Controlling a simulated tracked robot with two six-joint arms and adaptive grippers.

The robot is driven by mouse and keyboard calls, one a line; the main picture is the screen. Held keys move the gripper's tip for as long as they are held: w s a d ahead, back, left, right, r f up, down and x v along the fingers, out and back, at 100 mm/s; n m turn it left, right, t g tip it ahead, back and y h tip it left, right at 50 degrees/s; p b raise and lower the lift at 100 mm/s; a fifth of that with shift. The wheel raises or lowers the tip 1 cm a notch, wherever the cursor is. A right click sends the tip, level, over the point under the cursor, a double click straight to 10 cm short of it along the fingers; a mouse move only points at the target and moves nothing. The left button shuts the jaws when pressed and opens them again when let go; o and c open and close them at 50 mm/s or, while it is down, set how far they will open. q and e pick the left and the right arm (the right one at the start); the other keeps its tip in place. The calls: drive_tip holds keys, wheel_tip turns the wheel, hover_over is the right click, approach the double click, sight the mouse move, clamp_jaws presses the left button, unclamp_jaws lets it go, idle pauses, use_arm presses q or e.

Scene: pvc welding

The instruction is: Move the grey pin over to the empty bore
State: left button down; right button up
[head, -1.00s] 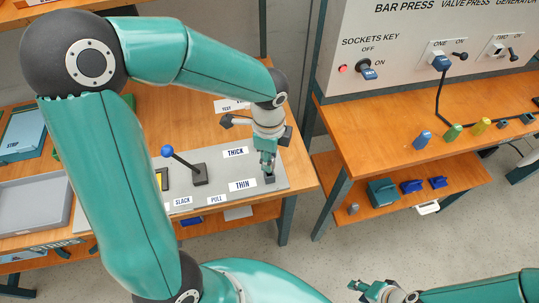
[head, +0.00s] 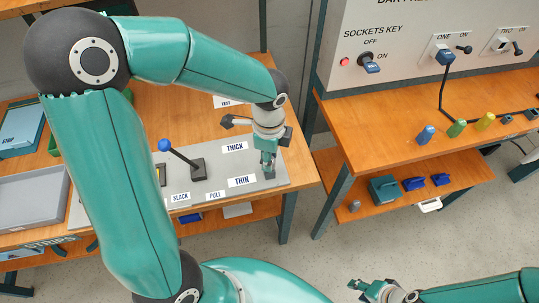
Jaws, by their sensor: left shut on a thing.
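My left gripper (head: 268,172) is low over the right end of the grey board (head: 217,160), right of the THIN label (head: 242,180). It is shut on what seems to be the grey pin, which is small and mostly hidden by the fingers. A small dark block shows at its fingertips. The THICK label (head: 235,146) lies further back. I cannot make out an empty bore; the gripper and wrist cover part of that end. My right gripper (head: 362,288) is at the bottom, away from the board, with its fingers apart and empty.
A blue-knobbed lever (head: 198,168) stands on the board left of the labels. A grey tray (head: 33,195) is at the far left. A second bench (head: 390,115) to the right holds blue, green and yellow plugs under a control panel. A floor gap separates the benches.

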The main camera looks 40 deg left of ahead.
use_arm(q)
drive_tip(key=shift+f+b, duration=0.4)
drive_tip(key=shift+f, duration=0.2)
drive_tip(key=c, duration=0.8)
unclamp_jaws()
drive_tip(key=shift+o, duration=0.2)
drive_tip(key=shift+r, duration=0.1)
wheel_tip(320, 180, up, 12)
